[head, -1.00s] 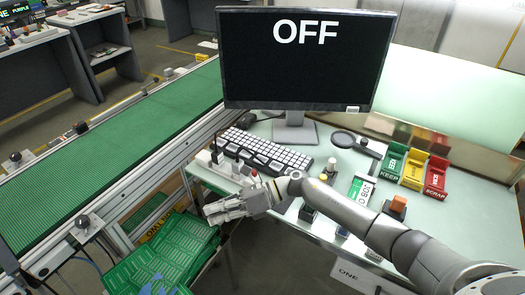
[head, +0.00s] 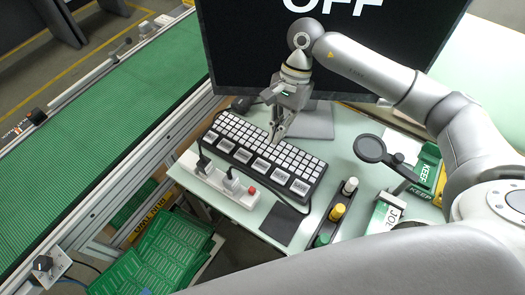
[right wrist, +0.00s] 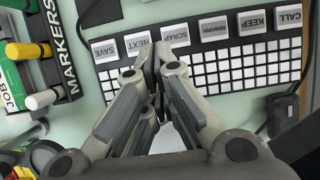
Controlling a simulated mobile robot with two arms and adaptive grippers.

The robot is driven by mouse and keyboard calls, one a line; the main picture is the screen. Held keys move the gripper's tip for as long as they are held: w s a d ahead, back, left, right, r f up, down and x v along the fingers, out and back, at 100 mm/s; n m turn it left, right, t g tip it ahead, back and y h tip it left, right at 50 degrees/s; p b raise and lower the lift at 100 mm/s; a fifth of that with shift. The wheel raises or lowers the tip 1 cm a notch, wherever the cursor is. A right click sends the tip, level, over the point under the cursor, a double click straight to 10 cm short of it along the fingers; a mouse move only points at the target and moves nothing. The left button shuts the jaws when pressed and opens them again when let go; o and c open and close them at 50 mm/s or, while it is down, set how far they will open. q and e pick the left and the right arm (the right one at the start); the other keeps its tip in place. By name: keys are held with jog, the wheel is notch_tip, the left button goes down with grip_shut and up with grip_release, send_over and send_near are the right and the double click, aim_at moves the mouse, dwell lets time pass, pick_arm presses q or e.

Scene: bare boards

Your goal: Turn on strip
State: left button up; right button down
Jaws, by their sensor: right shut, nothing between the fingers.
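The white power strip (head: 215,183) lies along the left front edge of the table, in front of the keyboard. Black plugs sit in it, and a red switch (head: 252,191) is at its right end. I cannot tell the switch's position. The monitor (head: 330,60) shows the word OFF, cut by the top edge. My right gripper (head: 274,141) is shut and empty, pointing down over the back keys of the keyboard, behind and to the right of the strip. In the right wrist view its closed fingers (right wrist: 155,55) show over the keyboard; the strip is not seen there. My left gripper is out of view.
The keyboard (head: 232,124) has large labelled keys along its front. A marker holder (right wrist: 68,50), a magnifier (head: 369,148) and a green KEEP bin (head: 427,163) are to the right in the head view. A green conveyor (head: 70,150) runs at left. Green boards (head: 150,260) lie below the table edge.

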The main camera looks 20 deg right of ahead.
aim_at(252, 191)
jog(key=p+x, duration=0.1)
jog(key=x, duration=0.3)
jog(key=p+x, duration=0.1)
jog(key=shift+s+a+f+p, duration=0.25)
jog(key=shift+s+a+p, duration=0.1)
jog(key=shift+s, duration=0.1)
jog(key=p+x, duration=0.1)
jog(key=x, duration=0.2)
jog(key=shift+f, duration=0.25)
jog(key=s+a+p, duration=0.1)
jog(key=a+p, duration=0.1)
jog(key=shift+s+a+f, duration=0.15)
jog(key=shift+s+a, duration=0.15)
jog(key=shift+s, duration=0.1)
jog(key=shift+s+a+f+p, duration=0.1)
jog(key=shift+s+a+p, duration=0.2)
jog(key=shift+s+a, duration=0.05)
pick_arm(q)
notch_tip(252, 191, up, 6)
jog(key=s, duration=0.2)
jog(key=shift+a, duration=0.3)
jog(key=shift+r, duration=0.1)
